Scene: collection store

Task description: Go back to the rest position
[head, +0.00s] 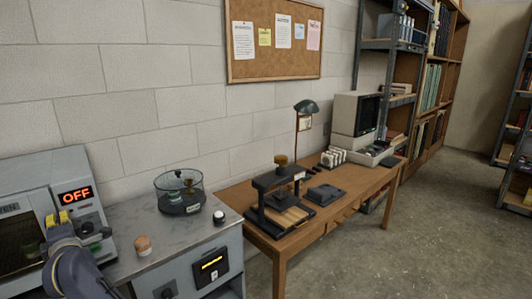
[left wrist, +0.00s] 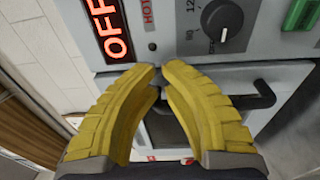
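My left gripper (head: 60,220) has yellow fingers and is in front of the oven (head: 28,180) at the left edge of the head view. In the left wrist view its curved fingertips (left wrist: 158,76) come together, with nothing seen between them. Behind them are the oven's red OFF display (left wrist: 108,28), a black knob (left wrist: 222,20), a green button (left wrist: 300,16) and a dark handle (left wrist: 252,96). I cannot tell whether the fingers touch the oven. My right gripper is in neither view.
A grey cabinet (head: 130,218) beside the oven bears a glass vessel (head: 180,192) and a small orange-topped jar (head: 142,245). A wooden table (head: 345,190) with a press (head: 280,200), lamp (head: 305,108) and computer (head: 355,118) stands to the right. The floor (head: 430,240) at right is clear.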

